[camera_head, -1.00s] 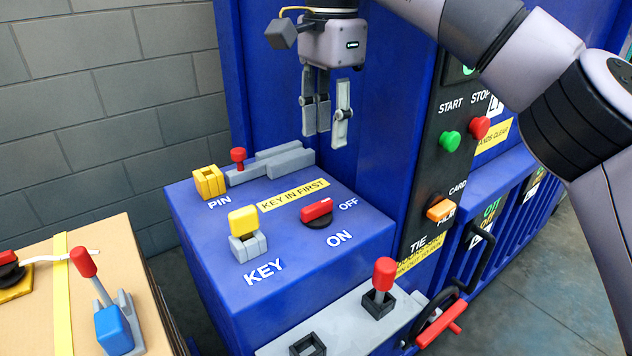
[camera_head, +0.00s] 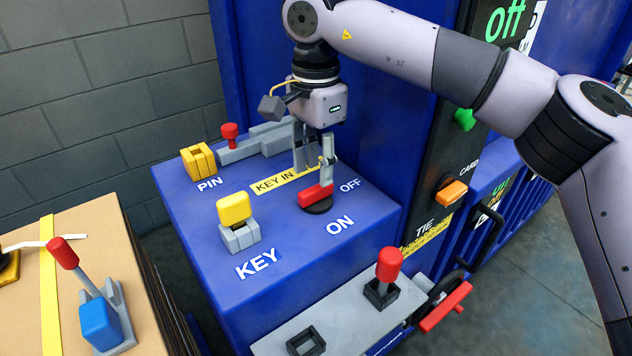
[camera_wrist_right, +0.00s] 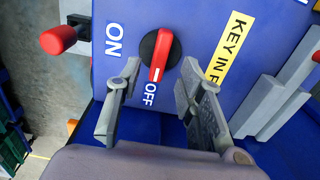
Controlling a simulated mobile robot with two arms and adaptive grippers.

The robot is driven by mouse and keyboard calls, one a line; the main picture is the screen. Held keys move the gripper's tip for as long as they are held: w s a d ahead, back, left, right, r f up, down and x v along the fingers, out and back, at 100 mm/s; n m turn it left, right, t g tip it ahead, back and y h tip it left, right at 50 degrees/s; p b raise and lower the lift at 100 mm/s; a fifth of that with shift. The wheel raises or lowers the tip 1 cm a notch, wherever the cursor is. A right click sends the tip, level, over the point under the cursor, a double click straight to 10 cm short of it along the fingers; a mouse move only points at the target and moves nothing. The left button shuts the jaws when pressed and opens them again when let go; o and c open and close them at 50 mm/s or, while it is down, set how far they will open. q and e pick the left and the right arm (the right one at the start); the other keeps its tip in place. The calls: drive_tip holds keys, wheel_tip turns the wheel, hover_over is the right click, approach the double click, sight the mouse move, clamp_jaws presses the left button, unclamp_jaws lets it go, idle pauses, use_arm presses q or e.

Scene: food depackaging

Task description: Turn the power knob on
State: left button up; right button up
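The power knob (camera_head: 316,195) has a red handle on a round black base, on top of the blue cabinet (camera_head: 215,265) between the ON and OFF labels. In the right wrist view the knob's red handle (camera_wrist_right: 161,56) points toward OFF. My right gripper (camera_head: 315,160) hangs over the knob, fingers pointing down and apart. In the right wrist view the open gripper (camera_wrist_right: 158,78) has one finger on either side of the handle's line, with nothing visibly clamped. Whether a finger touches the knob, I cannot tell. My left gripper is not in view.
A yellow key block (camera_head: 234,209) sits in the grey KEY socket. A yellow PIN block (camera_head: 198,160) and a red-topped pin (camera_head: 230,133) stand behind. A red-knobbed lever (camera_head: 389,264) rises at the front. A cardboard box (camera_head: 130,290) stands at left.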

sight(316, 187)
wheel_tip(316, 187, down, 4)
drive_tip(key=shift+r, duration=0.1)
drive_tip(key=shift+f, duration=0.35)
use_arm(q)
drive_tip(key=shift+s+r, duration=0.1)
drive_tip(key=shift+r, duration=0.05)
use_arm(e)
clamp_jaws()
